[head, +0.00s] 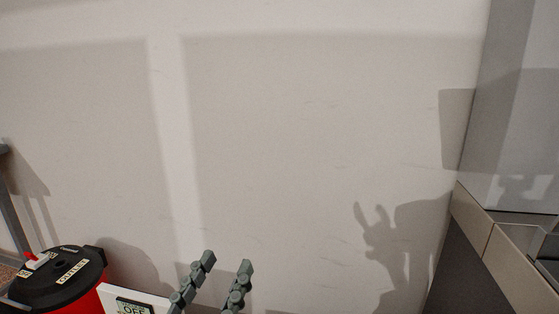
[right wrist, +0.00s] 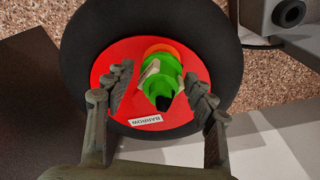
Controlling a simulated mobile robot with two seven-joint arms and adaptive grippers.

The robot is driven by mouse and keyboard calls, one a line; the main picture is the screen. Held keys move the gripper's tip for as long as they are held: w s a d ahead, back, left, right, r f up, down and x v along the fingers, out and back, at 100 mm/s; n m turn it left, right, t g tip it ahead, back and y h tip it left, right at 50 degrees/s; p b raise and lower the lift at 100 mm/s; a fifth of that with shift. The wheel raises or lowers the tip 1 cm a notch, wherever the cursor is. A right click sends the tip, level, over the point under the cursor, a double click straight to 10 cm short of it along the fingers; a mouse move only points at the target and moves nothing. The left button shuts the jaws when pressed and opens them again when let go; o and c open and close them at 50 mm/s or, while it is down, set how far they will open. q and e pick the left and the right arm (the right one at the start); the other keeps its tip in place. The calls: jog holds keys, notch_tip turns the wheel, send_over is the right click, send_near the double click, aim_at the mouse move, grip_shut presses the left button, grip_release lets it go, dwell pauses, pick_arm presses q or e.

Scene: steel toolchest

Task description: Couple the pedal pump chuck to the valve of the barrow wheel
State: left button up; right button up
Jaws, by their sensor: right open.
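The barrow wheel has a black tyre (right wrist: 80,45) and a red face (right wrist: 112,56) with a white label reading BARROW. A green part (right wrist: 170,82) with a black tip and a pale lever-like piece stands out from the red face, with an orange ring behind it. I cannot tell whether this is the valve, the chuck or both. My right gripper (right wrist: 157,76) is open, its fingers on either side of the green part, with gaps visible. My left gripper (head: 227,262) is open and empty at the bottom of the head view. The wheel is not in the head view.
A red canister with a black lid (head: 62,272) stands at bottom left, beside a white box with an OFF display (head: 133,307). A grey cabinet edge (head: 490,240) is at right. In the wrist view, a grey block with a round opening (right wrist: 288,12) stands near the wheel.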

jog(key=shift+a+r+p, duration=0.1)
jog(key=shift+r+p, duration=3.1)
jog(key=shift+p, duration=0.05)
jog(key=shift+r+p, duration=0.7)
jog(key=shift+r, duration=0.65)
